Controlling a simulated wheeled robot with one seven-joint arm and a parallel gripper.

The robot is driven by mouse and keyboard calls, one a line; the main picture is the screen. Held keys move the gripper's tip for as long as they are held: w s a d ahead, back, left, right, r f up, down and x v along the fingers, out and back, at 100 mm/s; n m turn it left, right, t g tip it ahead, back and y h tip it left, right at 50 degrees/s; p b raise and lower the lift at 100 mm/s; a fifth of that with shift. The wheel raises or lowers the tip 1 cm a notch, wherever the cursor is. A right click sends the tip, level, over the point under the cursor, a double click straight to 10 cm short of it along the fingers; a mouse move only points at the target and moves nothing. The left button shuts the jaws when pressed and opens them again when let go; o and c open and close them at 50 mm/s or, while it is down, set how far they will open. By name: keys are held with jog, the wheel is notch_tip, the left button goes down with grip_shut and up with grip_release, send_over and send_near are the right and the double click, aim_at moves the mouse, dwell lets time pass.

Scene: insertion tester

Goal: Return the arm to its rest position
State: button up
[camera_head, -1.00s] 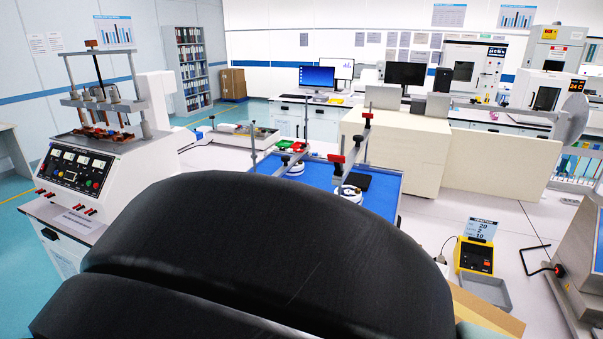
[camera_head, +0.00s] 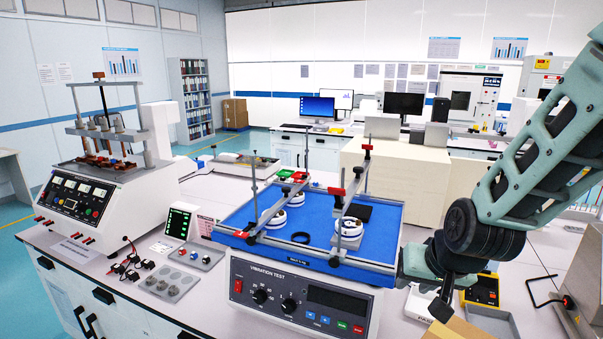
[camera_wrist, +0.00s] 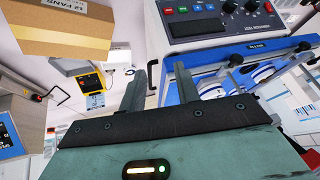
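My arm (camera_head: 545,150) is teal and black and comes in from the right side of the head view. My gripper (camera_head: 441,306) hangs at its lower end, just right of the vibration tester (camera_head: 295,302). In the wrist view my gripper (camera_wrist: 162,75) shows two dark fingers standing apart with nothing held between them. It is open. The tester's blue platform (camera_head: 315,222) carries clamp bars and white round parts (camera_head: 272,218). A dark ring (camera_head: 301,237) lies on the platform.
A cardboard box (camera_head: 455,330) and a yellow device (camera_head: 484,290) are close to my gripper. A tray of parts (camera_head: 168,282) and a four-post test machine (camera_head: 110,160) stand left. A white bench surface lies right of the tester.

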jog(key=s+d+r+n+g+h, duration=0.1)
jog(key=s+d+r+n+g, duration=0.15)
jog(key=s+d, duration=0.9)
jog(key=s+a+f+n+g+b, duration=0.1)
jog(key=s+a+f+n+b, duration=0.1)
jog(key=s+a, duration=0.2)
jog(key=s+a+f+n+g+b, duration=0.1)
jog(key=s+a+f+n+b, duration=0.1)
jog(key=a, duration=0.6)
jog(key=s+a+f+n+g+b, duration=0.1)
jog(key=s+a+f+n+b, duration=0.1)
jog(key=s+a, duration=0.4)
jog(key=shift+a+f+n+b, duration=0.3)
jog(key=shift+n+b, duration=0.35)
jog(key=shift+b, duration=0.6)
